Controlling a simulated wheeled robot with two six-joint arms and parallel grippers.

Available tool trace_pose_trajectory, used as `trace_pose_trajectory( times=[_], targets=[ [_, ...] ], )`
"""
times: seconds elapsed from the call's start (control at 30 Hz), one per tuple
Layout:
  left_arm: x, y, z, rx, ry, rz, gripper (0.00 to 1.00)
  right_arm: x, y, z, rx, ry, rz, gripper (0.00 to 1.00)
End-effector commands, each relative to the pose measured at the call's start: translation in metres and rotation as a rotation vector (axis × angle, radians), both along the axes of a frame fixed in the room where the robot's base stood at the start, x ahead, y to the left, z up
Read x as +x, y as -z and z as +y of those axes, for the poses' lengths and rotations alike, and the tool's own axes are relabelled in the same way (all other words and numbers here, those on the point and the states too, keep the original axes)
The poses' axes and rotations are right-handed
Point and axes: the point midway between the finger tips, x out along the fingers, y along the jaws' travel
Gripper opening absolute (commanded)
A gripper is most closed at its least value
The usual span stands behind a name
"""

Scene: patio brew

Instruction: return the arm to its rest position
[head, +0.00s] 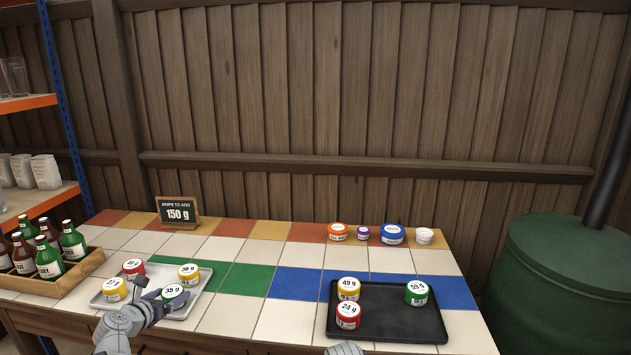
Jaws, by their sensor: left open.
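My left gripper (152,294) is open over the light tray (204,281) at the left of the tiled table. Its fingers are close to a green-and-white jar marked 35 g (174,296); I cannot tell whether they touch it. The gripper and wrist hide part of the tray's front. A red jar (133,268) and two yellow jars, one at the back (188,273) and one at the left (114,289), also stand on this tray. My right gripper is not visible; only a grey piece of my own body shows at the bottom edge.
Several small tubs stand at the back, near the fence. A sign (178,212) reads 150 g. A bottle crate (50,285) is at left, a green barrel (560,280) at right.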

Motion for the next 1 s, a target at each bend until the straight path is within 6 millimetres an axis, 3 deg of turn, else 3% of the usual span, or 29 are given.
trace_pose_trajectory(
  times=[0.1,0.37,0.93,1.0],
  targets=[
    [0.022,0.011,0.0,0.0,0.001,0.0,0.89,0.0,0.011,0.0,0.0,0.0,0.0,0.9],
    [0.044,0.02,-0.002,0.0,-0.001,0.0,0.89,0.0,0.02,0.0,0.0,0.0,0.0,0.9],
    [0.041,0.02,-0.002,-0.001,-0.001,0.0,0.89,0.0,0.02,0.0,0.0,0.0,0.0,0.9],
    [0.035,0.013,-0.002,0.0,-0.002,0.0,0.89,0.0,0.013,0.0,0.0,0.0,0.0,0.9]
  ],
)
